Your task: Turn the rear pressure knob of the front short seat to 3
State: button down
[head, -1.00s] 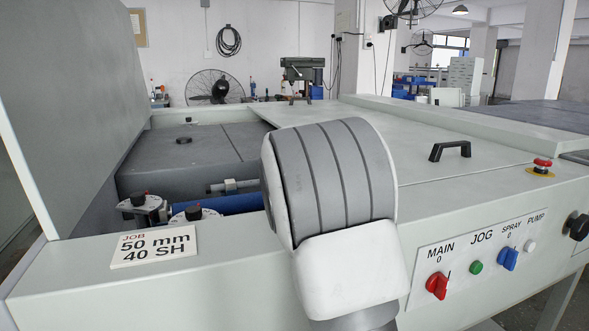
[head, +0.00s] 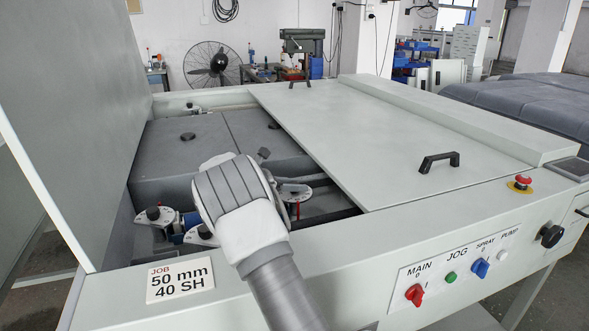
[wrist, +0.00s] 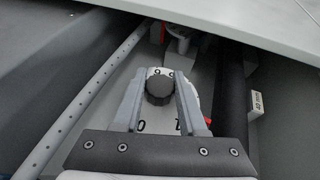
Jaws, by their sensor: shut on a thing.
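The black round knob (wrist: 160,90) is in the wrist view, on a pale dial plate (wrist: 160,126) with printed digits, partly covered. My gripper (wrist: 158,84) has one finger on each side of the knob and is shut on it. The knob's pointer and its setting cannot be read. In the head view my wrist hides the gripper and this knob. Other pale seat plates show there: one with a black knob (head: 153,213) at the left, one (head: 200,235) beside my wrist, and one (head: 294,191) behind it at the right.
In the wrist view a perforated bar (wrist: 88,87) runs at the left, and a dark roller (wrist: 232,90) with a 40 mm tag (wrist: 257,103) at the right. In the head view a flat cover (head: 375,130) bounds the opening. A job card (head: 180,280) reads 50 mm, 40 SH.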

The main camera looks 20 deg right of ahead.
jog(key=shift+w+d+r+m+g+h+p, duration=0.1)
jog(key=shift+r+m+g+h+p, duration=0.1)
jog(key=shift+m+g+p, duration=0.55)
jog(key=shift+r+m+g+h+p, duration=0.1)
jog(key=shift+m+g+h+p, duration=0.1)
jog(key=shift+m+g+p, duration=0.95)
jog(key=shift+g+p, duration=0.1)
jog(key=shift+g, duration=0.1)
jog(key=shift+m+g, duration=0.5)
jog(key=shift+g, duration=0.2)
jog(key=c, duration=0.6)
grip_release()
jog(key=shift+o, duration=0.7)
jog(key=shift+f, duration=0.2)
